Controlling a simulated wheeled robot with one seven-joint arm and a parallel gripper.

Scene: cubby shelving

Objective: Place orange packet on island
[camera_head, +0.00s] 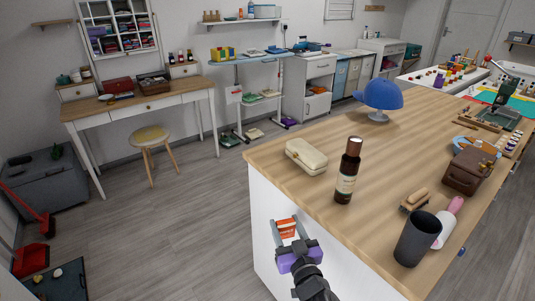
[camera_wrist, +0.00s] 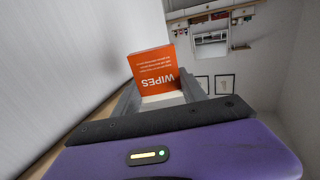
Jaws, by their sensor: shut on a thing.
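The orange packet (camera_head: 286,227), with white lower part, is held between the fingers of my gripper (camera_head: 289,230). In the wrist view the packet (camera_wrist: 154,70) reads "WIPES" upside down, and my gripper (camera_wrist: 160,98) is shut on it. In the head view my gripper and the packet are beside the white side panel of the island, below the level of its wooden top (camera_head: 325,203). The packet is apart from the top. The part of the packet between the fingers is partly hidden.
On the island stand a cream case (camera_head: 306,156), a brown bottle (camera_head: 348,170), a dark cup (camera_head: 417,239), a brush (camera_head: 415,200), a brown bag (camera_head: 469,171) and a blue cap on a stand (camera_head: 382,94). Bare wood lies between the bottle and the cap. A stool (camera_head: 150,138) stands left.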

